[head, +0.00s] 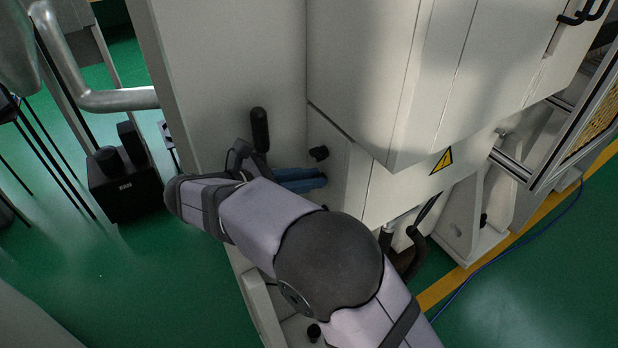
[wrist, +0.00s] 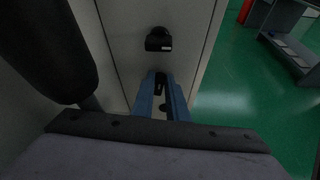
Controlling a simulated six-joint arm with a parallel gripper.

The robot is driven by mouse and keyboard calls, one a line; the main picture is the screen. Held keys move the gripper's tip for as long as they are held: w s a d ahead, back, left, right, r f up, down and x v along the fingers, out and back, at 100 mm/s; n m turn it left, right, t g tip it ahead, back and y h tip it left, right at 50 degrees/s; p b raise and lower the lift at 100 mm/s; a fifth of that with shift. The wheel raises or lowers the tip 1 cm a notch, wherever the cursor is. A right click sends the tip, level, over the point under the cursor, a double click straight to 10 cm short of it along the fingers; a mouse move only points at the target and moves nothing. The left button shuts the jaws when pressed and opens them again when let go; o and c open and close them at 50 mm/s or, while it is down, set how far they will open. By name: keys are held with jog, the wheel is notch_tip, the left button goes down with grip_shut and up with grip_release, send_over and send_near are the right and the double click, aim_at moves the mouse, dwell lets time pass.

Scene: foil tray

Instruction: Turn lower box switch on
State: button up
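An upper black switch (head: 319,153) sits on the white panel of the machine, and it shows above the fingertips in the wrist view (wrist: 158,40). A second black switch (wrist: 159,88) lies lower on the same panel, seen between my two blue fingers in the wrist view. In the head view only a small dark bit (head: 325,207) shows below the fingers. My gripper (head: 324,178) points at the panel below the upper switch. Its fingers (wrist: 160,76) are apart, one on each side of the lower switch. Whether they touch it is not clear.
A black vertical handle (head: 260,130) stands beside my wrist, close to it in the wrist view (wrist: 65,50). The white housing (head: 440,80) with a yellow warning sign (head: 441,161) juts out at right. Black hoses (head: 413,250) hang below it.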

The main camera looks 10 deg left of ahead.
dwell(0.3)
jog(key=v, duration=0.7)
jog(key=shift+s+a+r, duration=0.1)
jog(key=shift+r, duration=0.15)
jog(key=shift+p, duration=0.75)
jog(key=f+p+x, duration=0.1)
jog(key=x, duration=0.6)
jog(key=shift+f, duration=0.2)
